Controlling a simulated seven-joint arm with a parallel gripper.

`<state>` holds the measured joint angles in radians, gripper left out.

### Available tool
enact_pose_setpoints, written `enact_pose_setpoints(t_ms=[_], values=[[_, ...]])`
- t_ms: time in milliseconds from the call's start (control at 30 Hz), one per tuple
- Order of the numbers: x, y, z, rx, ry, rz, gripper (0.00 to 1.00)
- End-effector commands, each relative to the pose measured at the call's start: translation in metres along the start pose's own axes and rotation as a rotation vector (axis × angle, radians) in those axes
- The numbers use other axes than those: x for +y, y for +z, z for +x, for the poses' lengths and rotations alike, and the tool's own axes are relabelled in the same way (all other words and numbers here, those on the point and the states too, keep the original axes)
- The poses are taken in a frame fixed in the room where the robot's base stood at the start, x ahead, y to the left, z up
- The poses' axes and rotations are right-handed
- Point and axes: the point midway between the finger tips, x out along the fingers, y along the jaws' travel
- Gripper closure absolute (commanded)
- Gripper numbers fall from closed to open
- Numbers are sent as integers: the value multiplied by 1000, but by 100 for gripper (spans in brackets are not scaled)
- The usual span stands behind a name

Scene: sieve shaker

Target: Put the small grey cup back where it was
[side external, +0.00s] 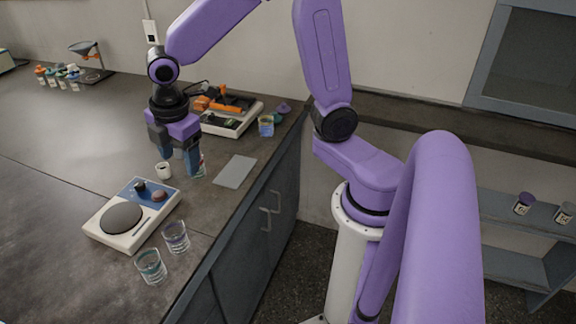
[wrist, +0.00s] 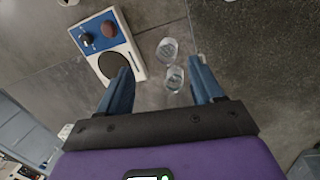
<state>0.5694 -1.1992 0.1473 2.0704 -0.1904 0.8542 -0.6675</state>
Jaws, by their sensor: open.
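A small pale grey-white cup (side external: 163,170) stands upright on the dark bench, just below the left finger of my gripper (side external: 179,158) in the side view. My gripper points down with its fingers apart, and nothing shows held between them. A glass (side external: 199,171) with some colour in it stands by the right finger and is partly hidden by it. In the wrist view my gripper (wrist: 160,66) also shows spread fingers.
A white device with a round dark plate (side external: 120,218) and blue panel stands in front. Two clear glasses (side external: 176,236) (side external: 150,265) stand beside it. A flat grey sheet (side external: 235,171) lies to the right. Another instrument (side external: 228,118) and a blue-labelled container (side external: 266,126) stand behind.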

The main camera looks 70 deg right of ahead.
Motion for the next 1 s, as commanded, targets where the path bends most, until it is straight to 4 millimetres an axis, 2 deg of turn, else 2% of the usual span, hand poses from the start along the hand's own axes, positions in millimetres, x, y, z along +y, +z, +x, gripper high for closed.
enact_pose_setpoints(t_ms=[33,167,300,400,500,700,1000], values=[[-22,2,-7,13,-9,23,34],[-75,11,-20,39,-42,103,34],[-129,29,-29,53,-85,185,34],[-162,44,-32,58,-113,237,34],[-186,57,-33,57,-135,278,34],[-208,71,-33,52,-158,319,34],[-209,72,-33,51,-160,323,34]])
